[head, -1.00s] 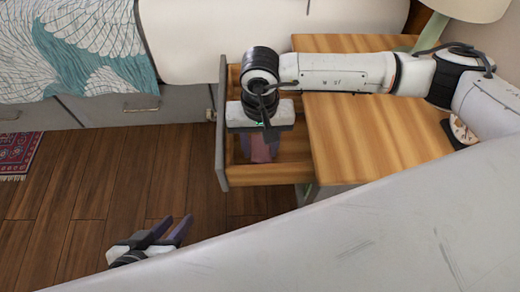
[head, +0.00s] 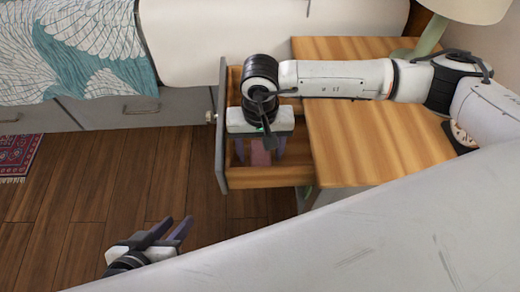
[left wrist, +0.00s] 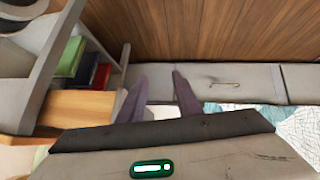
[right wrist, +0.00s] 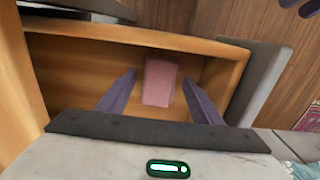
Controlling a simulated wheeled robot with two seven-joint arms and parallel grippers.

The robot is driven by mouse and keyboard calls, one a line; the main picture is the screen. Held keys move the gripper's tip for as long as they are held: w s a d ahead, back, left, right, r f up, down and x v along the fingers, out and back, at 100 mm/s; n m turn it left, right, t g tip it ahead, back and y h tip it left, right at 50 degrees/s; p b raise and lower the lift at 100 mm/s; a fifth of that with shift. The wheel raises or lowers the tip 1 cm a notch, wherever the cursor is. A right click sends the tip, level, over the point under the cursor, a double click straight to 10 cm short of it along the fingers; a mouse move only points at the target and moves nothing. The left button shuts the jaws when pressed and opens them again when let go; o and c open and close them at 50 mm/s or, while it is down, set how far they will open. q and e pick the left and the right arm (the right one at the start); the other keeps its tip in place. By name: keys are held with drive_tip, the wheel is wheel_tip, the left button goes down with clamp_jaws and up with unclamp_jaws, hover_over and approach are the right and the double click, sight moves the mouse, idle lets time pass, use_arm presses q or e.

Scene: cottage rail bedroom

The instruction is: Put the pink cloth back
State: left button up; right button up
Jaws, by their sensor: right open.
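The pink cloth (right wrist: 160,82) is a small folded block in the open wooden drawer (right wrist: 75,50). It also shows in the head view (head: 261,153), below my right gripper. My right gripper (head: 259,158) is open inside the drawer space, pointing down. Its fingers stand on either side of the cloth, with gaps visible in the right wrist view. The exact height of the fingertips over the drawer floor is hard to tell. My left gripper (head: 174,228) is open and empty, over the floor at the lower left, away from the drawer.
The drawer sticks out left from the wooden nightstand (head: 360,135), with a grey front panel (head: 221,150). A lamp (head: 430,38) stands at the back of the top. The bed (head: 185,40) lies behind. Books (left wrist: 85,65) show on a shelf in the left wrist view.

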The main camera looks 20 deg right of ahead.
sight(260, 154)
wheel_tip(260, 154, up, 12)
drive_tip(key=p, duration=0.2)
